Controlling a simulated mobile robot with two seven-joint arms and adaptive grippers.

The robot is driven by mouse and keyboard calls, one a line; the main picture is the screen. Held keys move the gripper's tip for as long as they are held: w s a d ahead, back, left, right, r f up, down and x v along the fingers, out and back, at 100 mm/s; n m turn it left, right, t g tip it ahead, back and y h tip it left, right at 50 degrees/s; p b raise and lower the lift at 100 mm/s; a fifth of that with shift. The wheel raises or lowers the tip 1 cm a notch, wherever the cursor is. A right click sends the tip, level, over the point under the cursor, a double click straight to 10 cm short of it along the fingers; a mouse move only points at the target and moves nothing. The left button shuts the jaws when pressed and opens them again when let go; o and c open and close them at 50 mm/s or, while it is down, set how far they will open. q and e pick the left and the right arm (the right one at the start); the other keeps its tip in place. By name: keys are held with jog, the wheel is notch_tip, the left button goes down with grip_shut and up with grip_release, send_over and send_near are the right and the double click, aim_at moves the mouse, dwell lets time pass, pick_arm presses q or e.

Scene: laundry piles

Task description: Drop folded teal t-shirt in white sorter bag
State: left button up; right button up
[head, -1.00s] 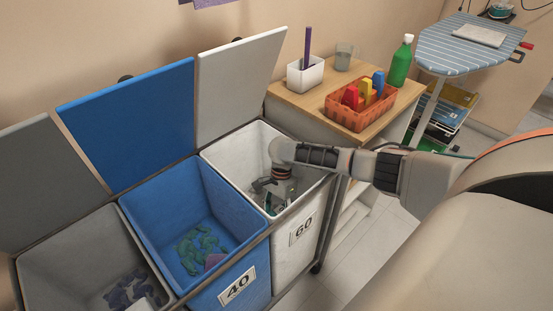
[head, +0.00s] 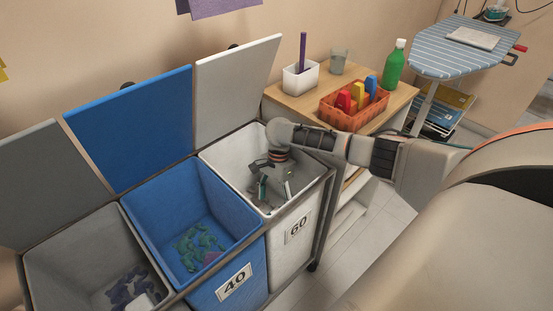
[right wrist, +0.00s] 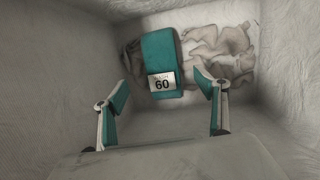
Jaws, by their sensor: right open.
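The folded teal t-shirt (right wrist: 160,55) is inside the white sorter bag (head: 222,172), low down beside crumpled white laundry. My right gripper (head: 272,190) reaches down into the bag's opening. In the right wrist view my right gripper (right wrist: 160,78) is open, with its two fingers apart and the t-shirt beyond them, clear of both. In the head view the t-shirt cannot be made out. My left gripper is not in view.
A blue bag (head: 150,215) marked 40 and a grey bag (head: 60,262) stand to the left, lids up, with clothes inside. The white bag's raised lid (head: 235,88) is behind it. A wooden table (head: 290,103) with an orange basket (head: 345,118) stands close on the right.

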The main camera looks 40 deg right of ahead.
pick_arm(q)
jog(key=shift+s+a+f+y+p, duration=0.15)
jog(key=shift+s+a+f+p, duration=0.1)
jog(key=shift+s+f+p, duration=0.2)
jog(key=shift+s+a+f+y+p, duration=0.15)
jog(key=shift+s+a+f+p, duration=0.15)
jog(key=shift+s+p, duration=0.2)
pick_arm(e)
jog(key=s+v, duration=0.1)
jog(key=v, duration=0.5)
jog(key=shift+w+r, duration=0.15)
jog(key=shift+w, duration=0.35)
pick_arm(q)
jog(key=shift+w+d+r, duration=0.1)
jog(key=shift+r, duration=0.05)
pick_arm(e)
jog(key=shift+d, duration=0.1)
